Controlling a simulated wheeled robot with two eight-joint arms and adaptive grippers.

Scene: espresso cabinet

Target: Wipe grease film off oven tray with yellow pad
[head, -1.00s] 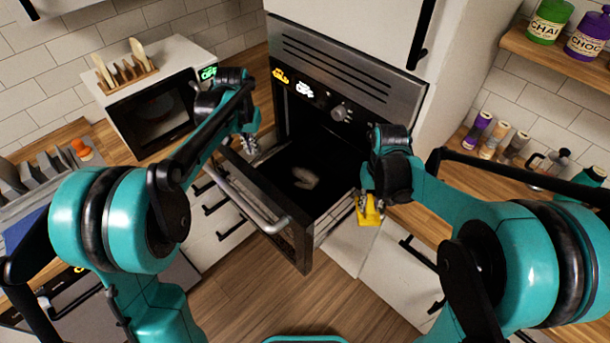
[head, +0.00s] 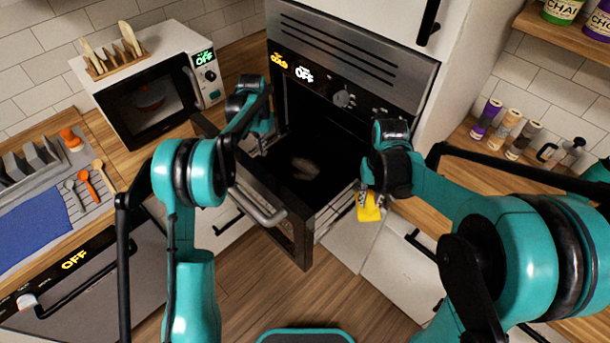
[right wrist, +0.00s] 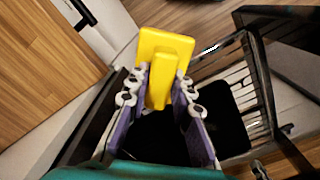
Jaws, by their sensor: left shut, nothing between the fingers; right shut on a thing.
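The yellow pad (head: 369,207) is held by my right gripper (head: 366,190) beside the tray's right edge, apart from the smear. In the right wrist view the yellow pad (right wrist: 176,45) sits between the two purple fingers of my right gripper (right wrist: 160,88). My left gripper (head: 262,143) is shut and empty at the left edge of the oven opening. Its fingertips are small and partly hidden by my arm.
The open oven door (head: 292,232) with its bar handle (head: 258,208) stands in front of the tray. A microwave (head: 150,100) is at the left. A dish rack (head: 40,160) stands at the far left. Spice jars (head: 505,130) line the right counter. The floor in front is clear.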

